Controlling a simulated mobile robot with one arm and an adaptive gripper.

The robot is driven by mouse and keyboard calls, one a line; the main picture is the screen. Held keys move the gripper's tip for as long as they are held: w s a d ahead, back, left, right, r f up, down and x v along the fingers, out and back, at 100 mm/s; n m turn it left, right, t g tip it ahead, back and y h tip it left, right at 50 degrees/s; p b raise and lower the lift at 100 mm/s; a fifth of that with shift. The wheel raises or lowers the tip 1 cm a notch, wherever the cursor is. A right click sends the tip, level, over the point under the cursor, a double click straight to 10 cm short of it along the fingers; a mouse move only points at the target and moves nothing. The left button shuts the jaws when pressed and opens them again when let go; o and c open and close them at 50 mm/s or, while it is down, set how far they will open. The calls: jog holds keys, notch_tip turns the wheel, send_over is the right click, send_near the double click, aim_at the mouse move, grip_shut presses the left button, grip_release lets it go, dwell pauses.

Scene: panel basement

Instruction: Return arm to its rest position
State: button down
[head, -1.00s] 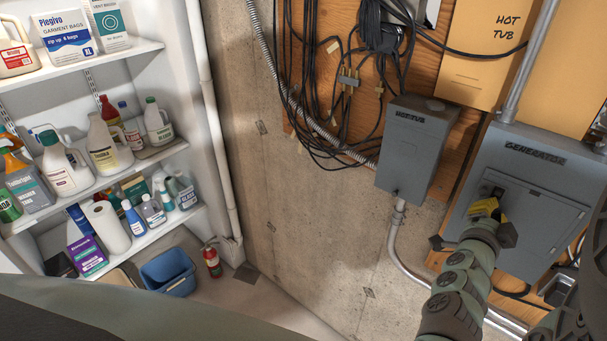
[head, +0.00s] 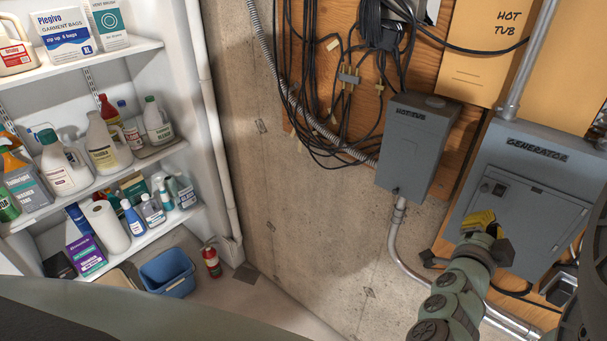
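My gripper (head: 481,226) is at the lower right, at the end of my green arm. It shows yellow and dark parts in front of the grey generator panel (head: 525,205), near the panel's small door. I cannot tell whether its fingers are open or shut, or whether it touches the panel. Nothing held shows.
A grey hot tub box (head: 413,145) is on the wall left of the generator panel. Shelves of bottles (head: 95,190) stand at left. A blue bin (head: 167,272) and red extinguisher (head: 211,262) are on the floor.

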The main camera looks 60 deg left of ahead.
jog(key=shift+v, duration=0.85)
